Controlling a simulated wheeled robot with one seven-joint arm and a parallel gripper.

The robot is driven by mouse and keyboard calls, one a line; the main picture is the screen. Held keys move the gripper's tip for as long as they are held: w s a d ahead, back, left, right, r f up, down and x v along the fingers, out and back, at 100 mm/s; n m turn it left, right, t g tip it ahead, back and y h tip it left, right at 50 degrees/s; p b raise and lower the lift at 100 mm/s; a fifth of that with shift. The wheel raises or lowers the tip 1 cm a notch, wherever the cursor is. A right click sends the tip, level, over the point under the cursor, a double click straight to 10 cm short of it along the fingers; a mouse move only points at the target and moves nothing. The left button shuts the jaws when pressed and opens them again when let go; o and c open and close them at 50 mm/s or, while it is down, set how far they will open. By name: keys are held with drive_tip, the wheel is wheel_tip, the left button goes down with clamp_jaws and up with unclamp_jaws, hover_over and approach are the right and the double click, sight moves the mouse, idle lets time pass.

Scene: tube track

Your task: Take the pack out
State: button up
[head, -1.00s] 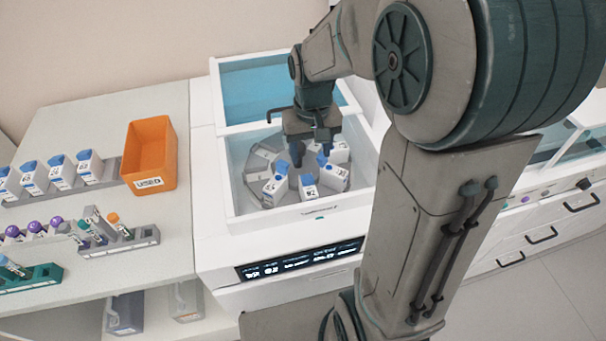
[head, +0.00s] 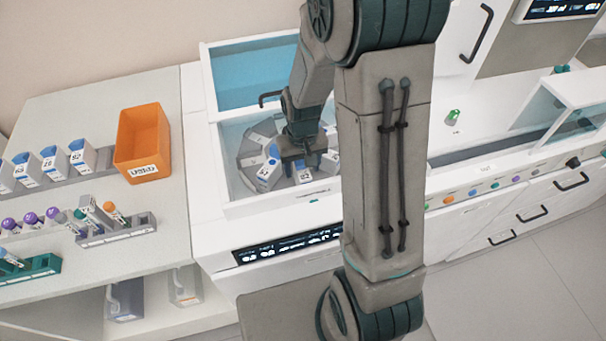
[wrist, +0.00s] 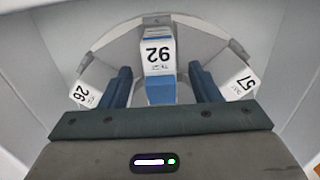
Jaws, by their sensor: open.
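A white pack with a blue top (wrist: 160,60) stands between the two dark blue fingers of my gripper (wrist: 162,88) in the wrist view. Its label seems to read 92. The fingers are open, one on each side, with a gap to the pack. A second pack (wrist: 83,94) is at the left and a third (wrist: 240,84) at the right, outside the fingers. In the head view my gripper (head: 302,163) is down in the open well of the white machine (head: 240,208), over the round grey carousel (head: 247,150). One pack (head: 268,176) shows left of it; my arm hides part of the well.
An orange bin (head: 142,150) stands on the left bench. Several more packs sit in a grey rack (head: 95,160) beside it, with tube racks (head: 118,229) in front. The well walls surround my gripper closely.

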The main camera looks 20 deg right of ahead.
drive_tip(key=shift+f, duration=1.25)
drive_tip(key=c, duration=1.2)
drive_tip(key=shift+r, duration=0.1)
